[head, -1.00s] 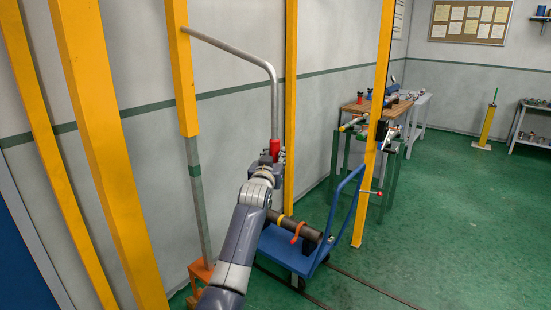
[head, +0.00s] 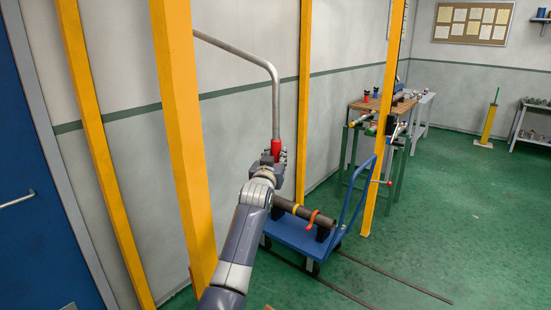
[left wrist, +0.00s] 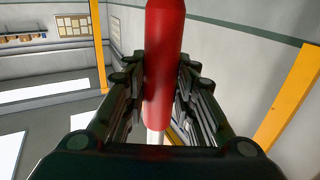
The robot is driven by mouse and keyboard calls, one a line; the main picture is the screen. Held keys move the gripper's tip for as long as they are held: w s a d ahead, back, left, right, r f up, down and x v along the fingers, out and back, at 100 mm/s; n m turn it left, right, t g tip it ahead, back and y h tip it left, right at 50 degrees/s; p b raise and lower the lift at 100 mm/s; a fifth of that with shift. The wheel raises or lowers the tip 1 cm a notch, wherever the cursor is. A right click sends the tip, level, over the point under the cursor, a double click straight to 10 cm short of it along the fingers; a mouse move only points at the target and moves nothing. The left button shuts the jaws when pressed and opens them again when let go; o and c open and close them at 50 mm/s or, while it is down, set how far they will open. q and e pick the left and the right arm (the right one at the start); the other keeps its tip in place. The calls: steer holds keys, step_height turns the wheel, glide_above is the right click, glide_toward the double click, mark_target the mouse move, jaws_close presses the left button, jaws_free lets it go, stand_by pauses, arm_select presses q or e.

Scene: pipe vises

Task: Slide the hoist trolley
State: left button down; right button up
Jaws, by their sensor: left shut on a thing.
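A grey bent bar (head: 275,88) comes out from behind a yellow post and turns down to a red grip (head: 276,148) at its lower end. My left gripper (head: 276,158) is shut around this red grip. In the left wrist view the red grip (left wrist: 164,45) stands between the two fingers of the gripper (left wrist: 160,85), with a finger against each side. The bar's far end is hidden behind the post. No overhead trolley body or hoist shows in these views. My right gripper is not in view.
Yellow posts (head: 183,140) stand close at left and farther back (head: 304,100). A blue cart (head: 296,238) carrying a dark pipe (head: 303,213) stands behind my forearm, near floor rails (head: 390,275). A workbench (head: 380,104) stands beyond.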

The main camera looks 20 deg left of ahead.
arm_select(q)
steer(key=c, duration=1.4)
jaws_free()
steer(key=shift+a+f, duration=0.15)
steer(key=shift+f, duration=0.25)
steer(key=shift+o, duration=0.5)
steer(key=shift+w+a, duration=0.15)
steer(key=shift+r, duration=0.2)
steer(key=s+d, duration=0.1)
steer(key=s, duration=1.1)
steer(key=shift+d, duration=0.25)
steer(key=shift+f, duration=0.15)
